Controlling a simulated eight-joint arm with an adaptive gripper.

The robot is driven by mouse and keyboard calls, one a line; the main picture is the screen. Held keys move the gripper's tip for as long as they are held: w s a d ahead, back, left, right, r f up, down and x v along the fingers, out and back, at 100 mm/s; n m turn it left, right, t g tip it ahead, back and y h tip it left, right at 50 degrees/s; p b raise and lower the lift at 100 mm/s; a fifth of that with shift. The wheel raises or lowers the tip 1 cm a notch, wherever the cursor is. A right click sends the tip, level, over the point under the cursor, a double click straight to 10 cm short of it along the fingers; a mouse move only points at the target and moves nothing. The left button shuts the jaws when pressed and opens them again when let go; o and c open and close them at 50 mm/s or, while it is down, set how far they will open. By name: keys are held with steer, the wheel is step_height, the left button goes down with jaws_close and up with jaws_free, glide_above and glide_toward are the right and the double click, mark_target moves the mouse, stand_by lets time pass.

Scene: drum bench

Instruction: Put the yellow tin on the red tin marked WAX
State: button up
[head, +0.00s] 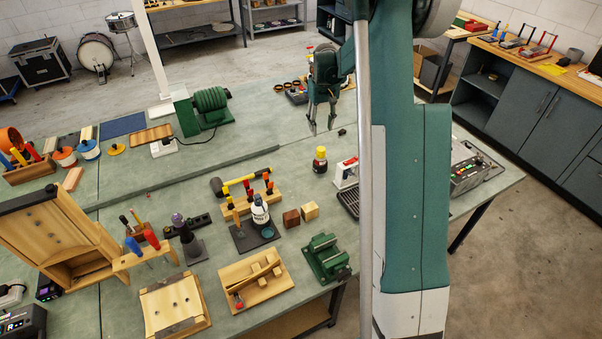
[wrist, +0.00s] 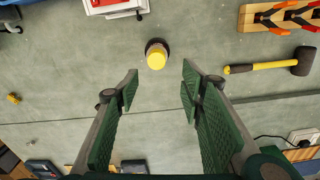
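A small round container with a yellow top (head: 320,153) and a darker lower part stands upright on the green bench. No WAX marking can be read, and I cannot make out a separate red tin. My gripper (head: 322,127) points down above the bench, beyond the container in the head view. In the wrist view my gripper (wrist: 160,82) is open and empty, with the container just past its fingertips.
A white box with red on it (head: 346,173) stands close to the container's right. A mallet (head: 238,184), a wooden rack of tools (head: 253,203) and a green vise (head: 325,259) are nearby. The bench between the container and the green grinder (head: 209,106) is mostly clear.

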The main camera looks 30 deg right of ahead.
steer(key=s+a+r+t, duration=0.3)
steer(key=s+a+r, duration=1.4)
steer(key=a+r, duration=0.25)
steer(key=s+a+t, duration=0.1)
steer(key=s+a, duration=0.3)
steer(key=s, duration=0.4)
steer(key=s+a+n+t, duration=0.1)
steer(key=s+a, duration=0.4)
steer(key=s, duration=0.3)
steer(key=s+a+t, duration=0.2)
steer(key=s+a, duration=0.2)
steer(key=s, duration=0.5)
steer(key=shift+a+f+n, duration=0.3)
steer(key=shift+f+n, duration=0.1)
steer(key=shift+f, duration=0.05)
steer(key=shift+o, duration=0.7)
steer(key=shift+s, duration=0.1)
